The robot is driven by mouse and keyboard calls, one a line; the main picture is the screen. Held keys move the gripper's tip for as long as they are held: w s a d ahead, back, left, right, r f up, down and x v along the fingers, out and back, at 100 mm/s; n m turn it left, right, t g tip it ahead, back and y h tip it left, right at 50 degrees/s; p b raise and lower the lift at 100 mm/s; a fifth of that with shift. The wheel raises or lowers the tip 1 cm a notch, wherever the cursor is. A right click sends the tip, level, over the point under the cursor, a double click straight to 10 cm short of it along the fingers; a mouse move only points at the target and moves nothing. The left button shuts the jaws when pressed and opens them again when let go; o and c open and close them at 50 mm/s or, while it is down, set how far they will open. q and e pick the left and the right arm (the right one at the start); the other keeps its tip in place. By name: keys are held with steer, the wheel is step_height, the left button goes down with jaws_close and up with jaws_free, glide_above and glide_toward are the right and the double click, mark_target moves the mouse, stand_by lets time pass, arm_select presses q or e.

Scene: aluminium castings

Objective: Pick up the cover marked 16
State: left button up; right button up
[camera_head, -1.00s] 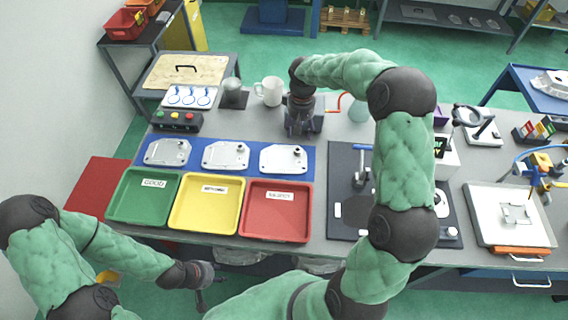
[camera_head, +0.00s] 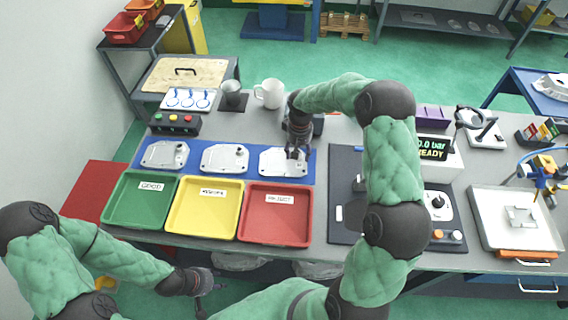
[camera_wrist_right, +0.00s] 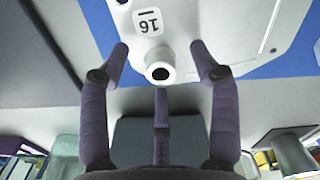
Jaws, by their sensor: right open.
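The cover marked 16 (camera_wrist_right: 180,25) is a pale metal plate with a raised round boss. Its label reads upside down in the right wrist view. In the head view it is the rightmost cover (camera_head: 275,164) on the blue mat (camera_head: 196,146). My right gripper (camera_wrist_right: 160,58) is open, its fingers spread around the boss without visible contact. In the head view, the right gripper (camera_head: 297,153) hangs over the cover's upper right part. My left gripper (camera_head: 208,283) is low at the table's front, away from the covers; its jaw state is unclear.
Two similar covers (camera_head: 165,154) (camera_head: 224,158) lie to the left on the mat. Green (camera_head: 118,216), yellow (camera_head: 180,221) and red (camera_head: 258,235) trays stand in front. A white mug (camera_head: 270,93) is behind, and a dark fixture plate (camera_head: 340,165) lies to the right.

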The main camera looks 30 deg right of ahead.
steer(key=shift+f, duration=0.1)
jaws_close()
stand_by(0.3)
